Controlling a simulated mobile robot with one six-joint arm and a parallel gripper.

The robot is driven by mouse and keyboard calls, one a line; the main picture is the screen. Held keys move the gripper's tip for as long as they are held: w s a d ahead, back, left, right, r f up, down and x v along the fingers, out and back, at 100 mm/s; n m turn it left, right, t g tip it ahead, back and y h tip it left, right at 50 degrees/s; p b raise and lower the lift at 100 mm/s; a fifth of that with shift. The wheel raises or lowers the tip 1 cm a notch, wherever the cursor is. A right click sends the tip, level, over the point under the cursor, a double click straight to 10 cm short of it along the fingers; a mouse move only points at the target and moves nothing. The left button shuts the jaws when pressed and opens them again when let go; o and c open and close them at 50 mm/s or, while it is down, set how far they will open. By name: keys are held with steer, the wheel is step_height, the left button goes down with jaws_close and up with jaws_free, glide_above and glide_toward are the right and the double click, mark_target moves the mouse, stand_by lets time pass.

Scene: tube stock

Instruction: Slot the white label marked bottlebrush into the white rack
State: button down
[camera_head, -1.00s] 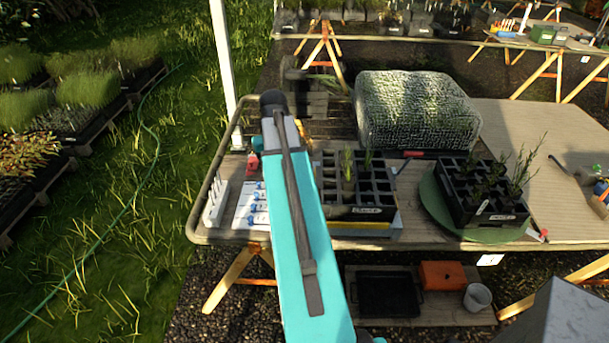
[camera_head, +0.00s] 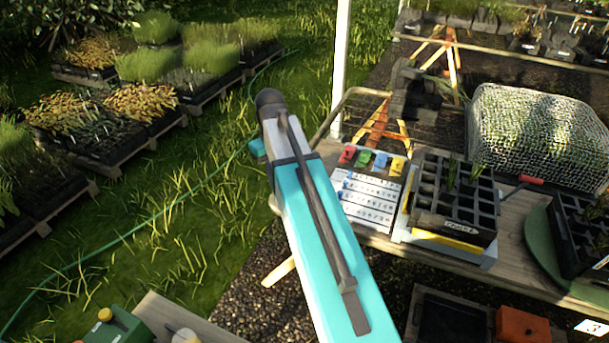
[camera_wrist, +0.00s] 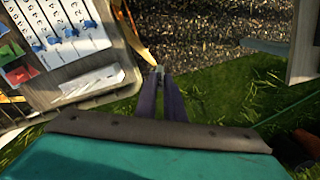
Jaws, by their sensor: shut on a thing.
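My gripper (camera_wrist: 161,88) shows in the wrist view with its two dark fingers nearly together, shut on a small pale piece (camera_wrist: 160,72) at the tips. It looks like the white label, seen almost end on; its marking cannot be read. The gripper is out over grass and gravel, beyond the table edge. The white rack (camera_wrist: 88,85) lies up and left of it in the wrist view, near the table's rim and apart from the gripper. In the head view my arm hides the rack and the fingers.
A white board (camera_head: 368,200) with several marked rows and blue pieces lies on the table, beside coloured blocks (camera_head: 371,159). A black cell tray (camera_head: 455,205) stands to its right, and a mesh-covered mound (camera_head: 535,135) behind. A white post (camera_head: 340,70) rises at the table's far corner.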

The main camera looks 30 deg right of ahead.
steer(key=w+a+f+n+b, duration=0.2)
steer(key=a+n, duration=0.2)
steer(key=a, duration=1)
steer(key=shift+w+a, duration=0.2)
steer(key=shift+a, duration=0.15)
steer(key=shift+s+f, duration=0.1)
steer(key=shift+s, duration=0.05)
